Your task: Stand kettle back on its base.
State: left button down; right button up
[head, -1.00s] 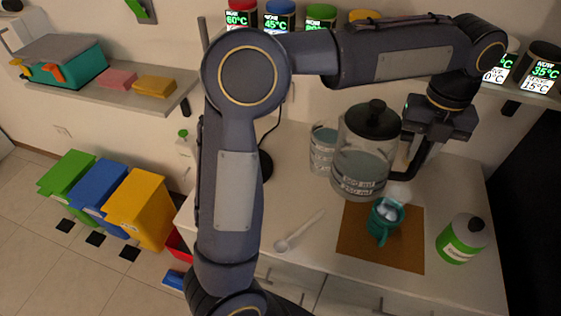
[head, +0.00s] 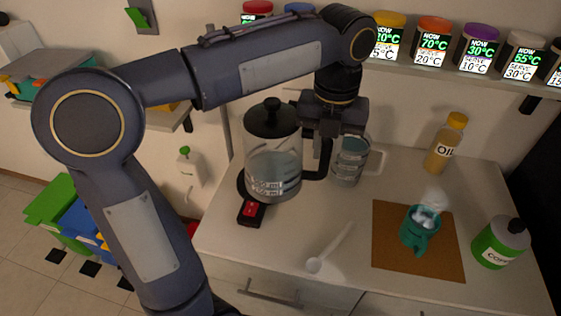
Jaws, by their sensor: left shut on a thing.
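The kettle (head: 272,160) is clear glass with a black lid and a black handle, and holds some water. It is upright. My left gripper (head: 328,138) is shut on the kettle's handle, at the kettle's right side. The kettle covers much of the base in this view. I cannot tell whether the kettle's bottom touches the base or hangs just above it. My right gripper is not in view.
A glass jug (head: 349,163) stands just right of the handle. A white spoon (head: 330,249), a teal mug (head: 420,230) on a brown mat (head: 390,256), an oil bottle (head: 445,147) and a green bottle (head: 499,243) are on the counter. A shelf of jars runs above.

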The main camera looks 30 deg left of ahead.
pick_arm(q)
jog(key=w+a+f, duration=0.8)
jog(key=f, duration=0.4)
jog(key=shift+a+p, duration=0.35)
jog(key=shift+p, duration=0.1)
jog(key=shift+w, duration=0.1)
jog(key=c, duration=1.3)
grip_release()
jog(key=shift+f, duration=0.15)
